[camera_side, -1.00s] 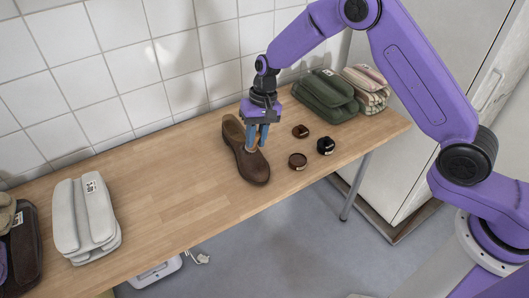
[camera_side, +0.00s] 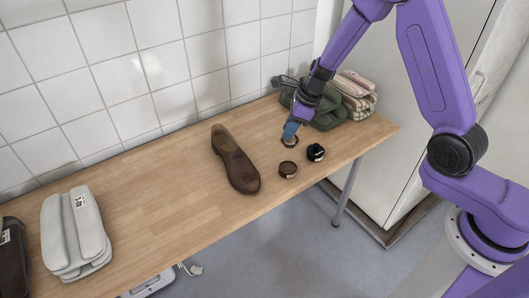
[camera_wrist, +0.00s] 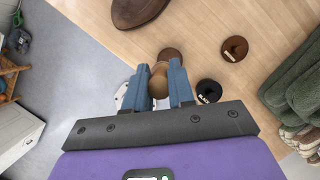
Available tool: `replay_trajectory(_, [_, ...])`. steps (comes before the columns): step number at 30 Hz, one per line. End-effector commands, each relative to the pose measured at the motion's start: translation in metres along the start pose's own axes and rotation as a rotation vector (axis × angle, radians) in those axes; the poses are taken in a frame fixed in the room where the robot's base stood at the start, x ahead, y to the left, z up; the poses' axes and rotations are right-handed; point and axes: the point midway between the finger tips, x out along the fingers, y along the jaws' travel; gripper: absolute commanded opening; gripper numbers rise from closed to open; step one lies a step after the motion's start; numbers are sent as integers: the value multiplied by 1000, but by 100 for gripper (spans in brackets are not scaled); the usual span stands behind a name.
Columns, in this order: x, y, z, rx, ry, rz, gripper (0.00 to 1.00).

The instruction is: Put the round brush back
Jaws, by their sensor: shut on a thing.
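The round brush (camera_wrist: 158,78) shows in the wrist view as a small tan, wood-coloured piece between my fingertips; its lower end is hard to make out. My gripper (camera_wrist: 161,88) is shut on it. In the side view my gripper (camera_side: 290,131) appears in front of a round brown item (camera_side: 290,142) near the green towels; I cannot tell its height above the table. A black round item (camera_side: 316,153) with a pale label and another brown round item (camera_side: 288,169) sit close by. The wrist view also shows the black one (camera_wrist: 208,91).
A brown shoe (camera_side: 236,161) lies to the left of the round items. Folded green towels (camera_side: 325,117) and striped cloths (camera_side: 357,98) are stacked behind at the right.

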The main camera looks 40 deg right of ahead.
Motion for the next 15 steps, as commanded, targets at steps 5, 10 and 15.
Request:
replay_trajectory(5, [-5,-5,-13,155,-17,-42,0])
replay_trajectory(10, [-6,-8,-18,212,-22,-58,0])
replay_trajectory(15, [7,-19,-9,218,-23,-60,0])
